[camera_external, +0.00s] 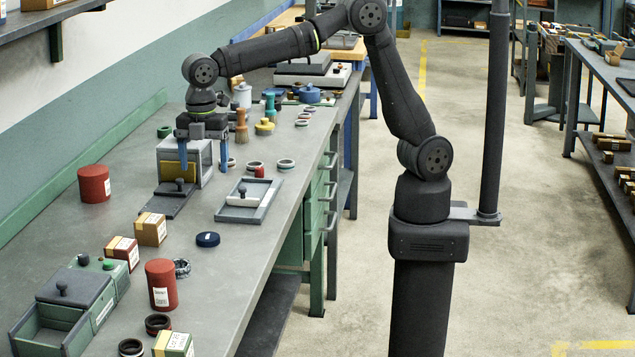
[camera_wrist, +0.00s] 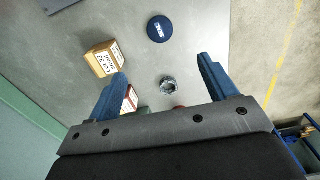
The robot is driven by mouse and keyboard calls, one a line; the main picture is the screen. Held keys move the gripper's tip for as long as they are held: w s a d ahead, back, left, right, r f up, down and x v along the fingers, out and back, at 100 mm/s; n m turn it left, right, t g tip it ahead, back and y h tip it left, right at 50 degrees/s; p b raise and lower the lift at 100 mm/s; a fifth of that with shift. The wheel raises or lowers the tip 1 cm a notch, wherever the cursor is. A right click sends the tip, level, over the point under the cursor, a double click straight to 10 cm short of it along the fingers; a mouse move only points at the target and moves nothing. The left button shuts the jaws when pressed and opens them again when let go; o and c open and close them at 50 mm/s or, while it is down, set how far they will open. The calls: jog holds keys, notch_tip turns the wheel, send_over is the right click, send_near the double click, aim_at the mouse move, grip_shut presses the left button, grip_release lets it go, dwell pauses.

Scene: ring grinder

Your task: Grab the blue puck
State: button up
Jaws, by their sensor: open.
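The blue puck (camera_external: 208,239) is a dark blue flat disc lying on the grey bench, near its right edge in the external view. In the wrist view the puck (camera_wrist: 159,29) shows near the top centre, with white lettering on its top.
A cardboard box (camera_external: 150,229), a red can (camera_external: 161,285) and a metal ring (camera_external: 182,268) stand near the puck. A grey box (camera_external: 200,160) and a shallow tray (camera_external: 249,199) lie behind it. The bench right around the puck is clear.

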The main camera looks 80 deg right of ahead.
jog(key=m, duration=0.4)
jog(key=m+h, duration=0.1)
jog(key=m, duration=3.1)
send_over(208, 237)
jog(key=f, duration=1.2)
jog(key=shift+w+a+f, duration=0.1)
jog(key=shift+w+a, duration=0.15)
jog(key=shift+w, duration=0.1)
jog(key=shift+s+d+f, duration=0.15)
jog(key=shift+f, duration=1.2)
jog(key=shift+s+d+f, duration=0.1)
jog(key=shift+s+f, duration=0.05)
jog(key=shift+f, duration=1.15)
jog(key=c, duration=1.1)
